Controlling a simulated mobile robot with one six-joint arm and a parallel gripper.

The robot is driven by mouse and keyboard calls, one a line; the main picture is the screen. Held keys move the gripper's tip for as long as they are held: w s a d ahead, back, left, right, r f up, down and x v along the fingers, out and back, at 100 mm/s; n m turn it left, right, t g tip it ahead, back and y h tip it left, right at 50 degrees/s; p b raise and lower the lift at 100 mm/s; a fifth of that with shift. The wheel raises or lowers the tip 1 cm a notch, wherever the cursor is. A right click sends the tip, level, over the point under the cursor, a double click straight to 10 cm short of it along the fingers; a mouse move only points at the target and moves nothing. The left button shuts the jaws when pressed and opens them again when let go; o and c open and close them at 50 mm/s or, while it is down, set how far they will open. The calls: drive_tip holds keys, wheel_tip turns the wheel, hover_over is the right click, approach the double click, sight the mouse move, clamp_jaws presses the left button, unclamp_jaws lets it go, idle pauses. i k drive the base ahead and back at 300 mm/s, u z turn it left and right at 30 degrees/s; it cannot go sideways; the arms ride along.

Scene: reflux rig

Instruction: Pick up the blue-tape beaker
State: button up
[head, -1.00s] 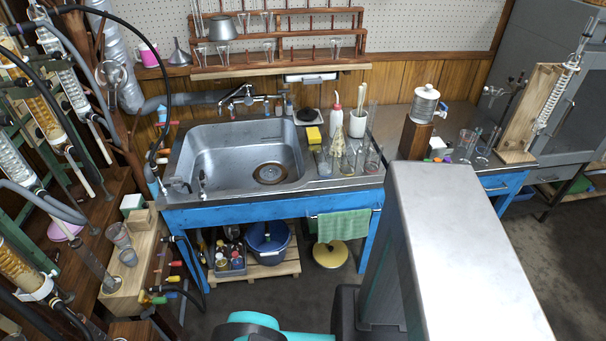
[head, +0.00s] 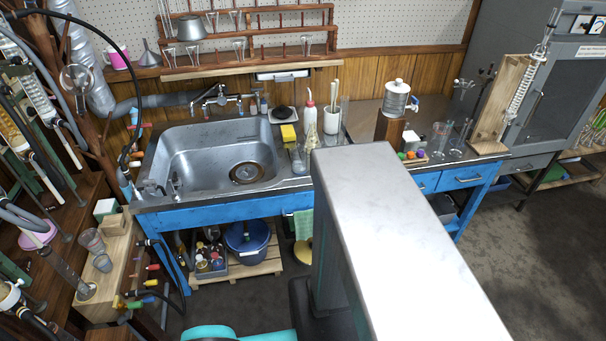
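I cannot make out blue tape on any vessel, so I cannot tell which one is the blue-tape beaker. Clear glass vessels (head: 440,138) stand on the counter to the right of the sink. A glass flask (head: 299,160) stands at the sink's right edge, and glassware beside it is partly hidden behind my grey column. Two glass beakers (head: 93,241) stand at the left on a wooden block. My gripper is not in view; only a teal part of my arm shows at the bottom edge.
A steel sink (head: 215,160) is set in the blue-framed bench. A blue bucket (head: 245,240) and bottles sit on a pallet below. The floor (head: 540,240) at the right is clear.

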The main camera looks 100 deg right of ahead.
sight(299, 160)
drive_tip(key=u, duration=0.45)
drive_tip(key=k, duration=1.3)
drive_tip(key=z, duration=0.6)
drive_tip(key=i, duration=0.4)
